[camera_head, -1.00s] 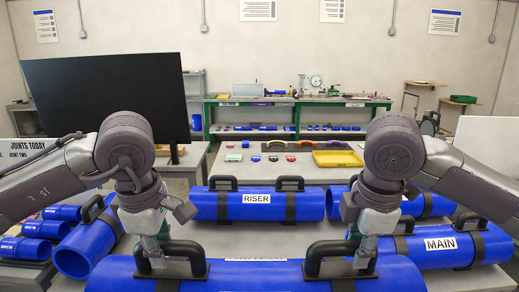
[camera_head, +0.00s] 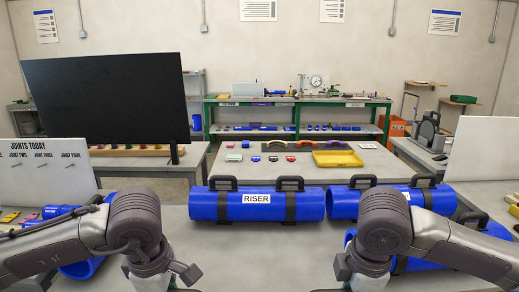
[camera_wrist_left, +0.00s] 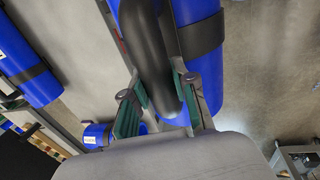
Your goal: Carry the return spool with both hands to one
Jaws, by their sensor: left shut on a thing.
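My left gripper (camera_wrist_left: 162,95) is shut on the black handle (camera_wrist_left: 152,60) of a blue spool (camera_wrist_left: 201,75) in the left wrist view. No label shows on this spool there, so I cannot read which one it is. In the head view both wrists reach down past the bottom edge, and the held spool is out of that view. My right gripper's fingers are cut off below the frame; only the wrist above them (camera_head: 366,270) shows. Whether it grips the other handle is hidden.
A blue spool labelled RISER (camera_head: 257,205) lies on the table ahead, with another blue spool (camera_head: 343,203) to its right. A black screen (camera_head: 105,100) and the JOINTS TODAY board (camera_head: 45,165) stand left. A yellow tray (camera_head: 337,158) sits on the table behind.

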